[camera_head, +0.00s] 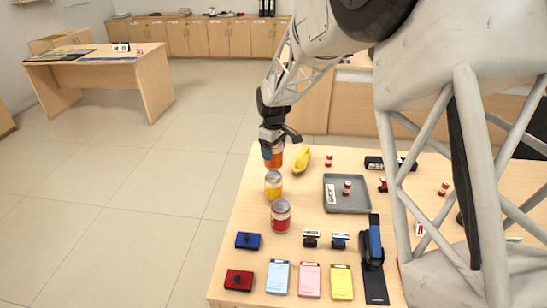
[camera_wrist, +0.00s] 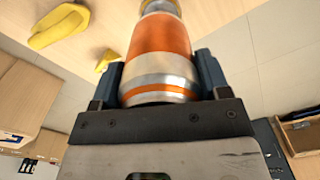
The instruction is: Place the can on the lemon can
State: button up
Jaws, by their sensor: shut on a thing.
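My gripper (camera_head: 272,140) is shut on an orange can with silver ends (camera_head: 273,157). The orange can also fills the upper middle of the wrist view (camera_wrist: 160,50), between the two dark fingers. In the head view it is roughly upright, directly above the yellow lemon can (camera_head: 273,184). The lemon can stands upright near the counter's left edge. Any gap between the two cans is very small, and I cannot tell whether they touch.
A red can (camera_head: 280,217) stands just in front of the lemon can. Bananas (camera_head: 302,159) lie behind and to the right. A grey tray (camera_head: 358,207) is to the right. Staplers, stamps and coloured pads fill the front. The counter's left edge is close.

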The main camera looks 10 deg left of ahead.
jog(key=shift+f, duration=1.65)
jog(key=shift+f, duration=0.15)
jog(key=o, duration=1.2)
jog(key=shift+o, duration=0.2)
notch_tip(320, 180, up, 12)
jog(key=shift+r, duration=0.15)
jog(key=shift+s+d, duration=0.1)
